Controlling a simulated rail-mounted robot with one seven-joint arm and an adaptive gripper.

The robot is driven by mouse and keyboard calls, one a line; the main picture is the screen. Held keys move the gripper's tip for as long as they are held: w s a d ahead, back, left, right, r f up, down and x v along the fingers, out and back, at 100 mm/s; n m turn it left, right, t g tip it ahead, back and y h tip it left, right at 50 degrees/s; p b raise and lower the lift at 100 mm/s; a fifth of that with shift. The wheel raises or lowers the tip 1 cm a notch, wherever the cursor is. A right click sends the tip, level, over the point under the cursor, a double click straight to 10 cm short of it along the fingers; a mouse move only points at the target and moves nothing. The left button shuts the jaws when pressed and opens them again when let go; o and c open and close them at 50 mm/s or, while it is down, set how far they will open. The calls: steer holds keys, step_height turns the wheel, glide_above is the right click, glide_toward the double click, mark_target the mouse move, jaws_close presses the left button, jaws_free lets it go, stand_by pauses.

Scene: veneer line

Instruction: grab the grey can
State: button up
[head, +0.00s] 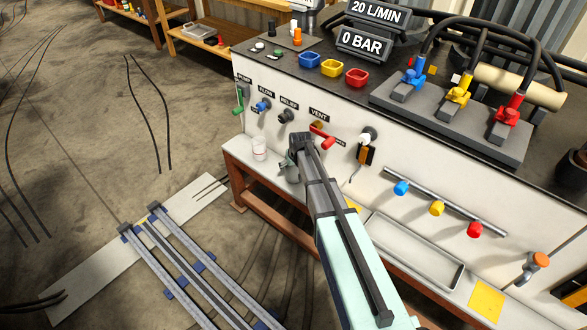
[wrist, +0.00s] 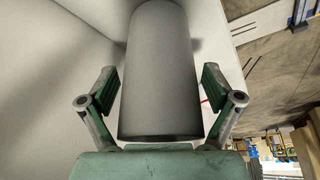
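A plain grey can (wrist: 160,70) fills the middle of the wrist view, with its near end close to my palm. My gripper (wrist: 159,88) is open, with one finger on each side of the can. A narrow gap shows between each finger pad and the can, so I see no grip on it. In the head view my gripper (head: 290,168) is low at the front of the white cabinet, over the narrow ledge. My arm hides most of that spot, and I cannot clearly make out the can there.
A red vent lever (head: 322,136) and other valve handles stick out of the cabinet (head: 420,185) close by. A shallow metal tray (head: 412,250) lies right of my arm.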

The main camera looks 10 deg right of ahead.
steer(key=c, duration=0.6)
steer(key=shift+c, duration=0.2)
